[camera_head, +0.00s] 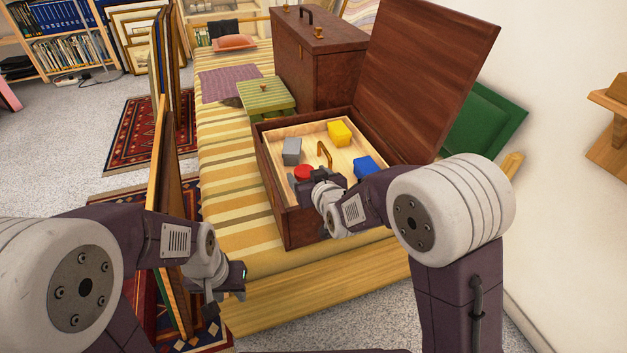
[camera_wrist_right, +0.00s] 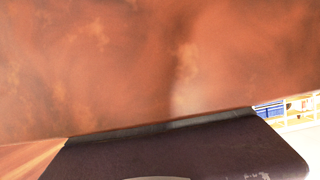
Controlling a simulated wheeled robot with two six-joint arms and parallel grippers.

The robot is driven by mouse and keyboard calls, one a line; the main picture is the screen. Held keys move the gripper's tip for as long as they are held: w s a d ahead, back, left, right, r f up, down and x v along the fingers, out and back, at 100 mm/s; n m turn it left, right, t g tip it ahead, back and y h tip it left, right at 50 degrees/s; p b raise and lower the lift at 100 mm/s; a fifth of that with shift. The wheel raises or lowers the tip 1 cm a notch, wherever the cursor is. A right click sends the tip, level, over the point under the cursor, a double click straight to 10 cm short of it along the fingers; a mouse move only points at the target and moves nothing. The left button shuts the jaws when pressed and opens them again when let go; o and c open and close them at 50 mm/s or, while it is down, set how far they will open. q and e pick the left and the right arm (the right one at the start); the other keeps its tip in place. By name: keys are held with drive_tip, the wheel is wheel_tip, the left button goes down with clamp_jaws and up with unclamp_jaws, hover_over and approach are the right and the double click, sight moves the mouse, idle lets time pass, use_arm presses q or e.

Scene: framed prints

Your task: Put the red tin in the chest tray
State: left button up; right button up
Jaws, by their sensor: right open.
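The red tin (camera_head: 304,172) shows in the head view at the near left part of the chest tray (camera_head: 318,150), just beyond my right gripper. Its lower part is hidden by the gripper, and I cannot tell whether they touch. The pale wooden tray sits inside the open brown chest (camera_head: 277,196) and has an upright handle (camera_head: 324,153). My right gripper (camera_head: 306,190) is open over the tray's near edge. My left gripper (camera_head: 232,290) hangs low left of the chest, beside the bed's near edge, with no object visible in it; its jaw gap is unclear.
The tray also holds a grey block (camera_head: 291,151), a yellow block (camera_head: 339,133) and a blue block (camera_head: 365,168). The raised lid (camera_head: 430,70) stands at the right. A brown case (camera_head: 318,65) and a green stool (camera_head: 265,96) are behind. Framed panels (camera_head: 172,200) stand at the left.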

drive_tip(key=p+v, duration=0.1)
drive_tip(key=v, duration=0.1)
drive_tip(key=p+v, duration=0.1)
drive_tip(key=v, duration=0.2)
drive_tip(key=p+v, duration=0.1)
drive_tip(key=v, duration=0.2)
drive_tip(key=shift+w+r, duration=0.1)
drive_tip(key=shift+r, duration=0.15)
drive_tip(key=s+b, duration=0.1)
drive_tip(key=b, duration=0.1)
drive_tip(key=s+d+b, duration=0.1)
drive_tip(key=s+b, duration=0.1)
drive_tip(key=b, duration=0.1)
drive_tip(key=shift+r+b, duration=0.2)
drive_tip(key=shift+b, duration=0.15)
drive_tip(key=shift+s+r, duration=0.1)
drive_tip(key=shift+r, duration=0.05)
